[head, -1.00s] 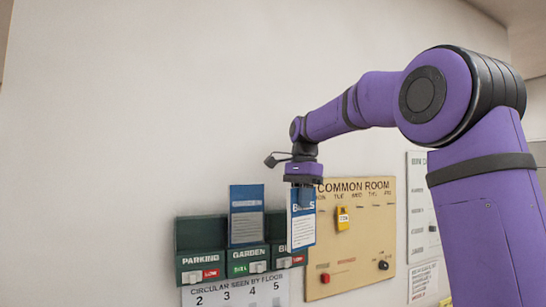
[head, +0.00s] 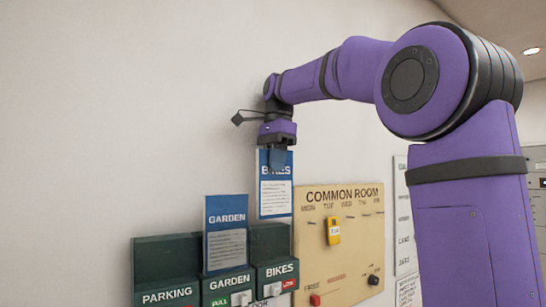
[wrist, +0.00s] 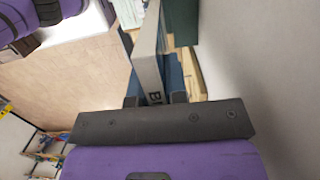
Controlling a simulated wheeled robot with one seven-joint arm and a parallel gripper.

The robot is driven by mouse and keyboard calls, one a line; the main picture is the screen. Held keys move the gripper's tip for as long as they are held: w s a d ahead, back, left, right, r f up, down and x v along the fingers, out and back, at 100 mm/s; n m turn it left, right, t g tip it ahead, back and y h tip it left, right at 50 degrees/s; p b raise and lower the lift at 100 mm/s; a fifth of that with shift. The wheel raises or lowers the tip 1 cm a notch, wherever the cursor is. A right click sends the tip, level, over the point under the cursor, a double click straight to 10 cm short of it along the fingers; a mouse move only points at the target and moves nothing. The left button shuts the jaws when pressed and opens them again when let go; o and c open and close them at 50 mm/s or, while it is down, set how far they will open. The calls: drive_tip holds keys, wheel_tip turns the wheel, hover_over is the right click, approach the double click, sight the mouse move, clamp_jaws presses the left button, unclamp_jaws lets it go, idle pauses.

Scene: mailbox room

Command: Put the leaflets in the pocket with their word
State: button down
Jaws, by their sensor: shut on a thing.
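My gripper (head: 276,158) is shut on the top edge of a blue-and-white BIKES leaflet (head: 275,197), which hangs upright. In the wrist view the leaflet (wrist: 148,62) is seen edge-on between the two fingers (wrist: 155,98). Its lower edge is at about the top of the green back panel, above the front of the BIKES pocket (head: 276,276); I cannot tell its distance from the wall. A GARDEN leaflet (head: 226,236) stands upright in the GARDEN pocket (head: 228,289). The PARKING pocket (head: 167,296) shows no leaflet.
A tan COMMON ROOM board (head: 345,240) with a yellow tag (head: 333,231) and knobs is mounted just right of the pockets. A white board (head: 404,215) is beyond it, partly behind my arm. The wall above the pockets is bare.

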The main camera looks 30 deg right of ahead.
sight(274, 200)
drive_tip(key=shift+f, duration=4.5)
drive_tip(key=c, duration=1.1)
unclamp_jaws()
drive_tip(key=r, duration=0.3)
drive_tip(key=d+r, duration=0.1)
drive_tip(key=r, duration=0.6)
drive_tip(key=shift+d+r, duration=0.15)
drive_tip(key=shift+r, duration=0.2)
